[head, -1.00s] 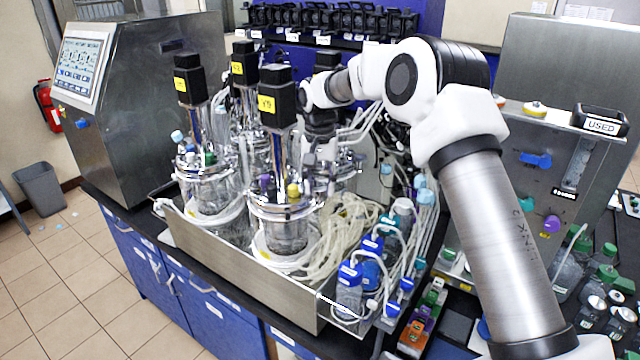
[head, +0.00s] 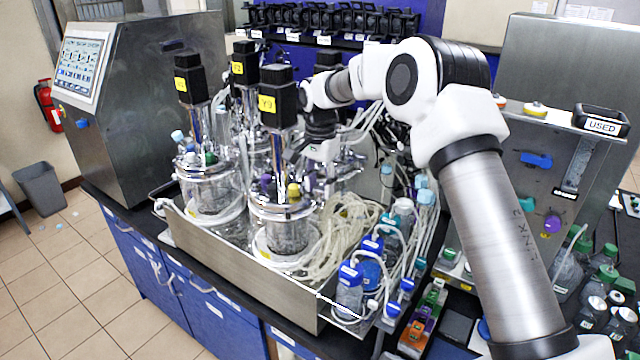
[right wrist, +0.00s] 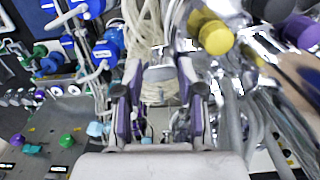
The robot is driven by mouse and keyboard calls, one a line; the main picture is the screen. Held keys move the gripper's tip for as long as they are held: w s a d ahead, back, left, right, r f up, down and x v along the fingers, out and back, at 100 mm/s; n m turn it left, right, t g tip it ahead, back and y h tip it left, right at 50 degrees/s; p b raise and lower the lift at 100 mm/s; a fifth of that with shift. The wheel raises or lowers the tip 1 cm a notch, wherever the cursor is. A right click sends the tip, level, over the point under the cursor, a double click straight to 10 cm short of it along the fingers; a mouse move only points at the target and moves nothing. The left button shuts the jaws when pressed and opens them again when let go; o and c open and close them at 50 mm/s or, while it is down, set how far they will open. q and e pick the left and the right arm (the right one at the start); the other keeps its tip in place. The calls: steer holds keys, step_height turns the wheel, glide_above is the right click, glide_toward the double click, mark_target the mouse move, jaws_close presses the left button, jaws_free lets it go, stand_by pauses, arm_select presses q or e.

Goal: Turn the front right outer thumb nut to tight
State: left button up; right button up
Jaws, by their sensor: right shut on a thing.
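The front right vessel (head: 283,235) stands in the steel tray, with a black motor (head: 277,97) with a yellow label on its top. Its metal head plate carries a yellow cap (head: 294,190) and purple caps; the yellow cap (right wrist: 214,35) also shows large in the right wrist view. My right gripper (head: 308,158) is at the right side of this vessel's head, behind the motor column. In the right wrist view its two fingers (right wrist: 160,90) stand apart around a small metal part, which I take for the thumb nut. The nut's outline and turn are too small to tell. My left gripper is not in view.
Pale coiled tubing (head: 340,235) hangs to the right of the vessel. Blue-capped bottles (head: 350,290) stand at the tray's right end. Other vessels (head: 207,185) crowd the left and back. A steel cabinet (head: 140,120) stands at far left.

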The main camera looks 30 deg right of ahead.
mark_target(321, 189)
steer(key=shift+f, duration=0.15)
steer(key=o, duration=0.9)
steer(key=shift+o, duration=1.2)
steer(key=shift+d, duration=0.1)
step_height(321, 189, up, 12)
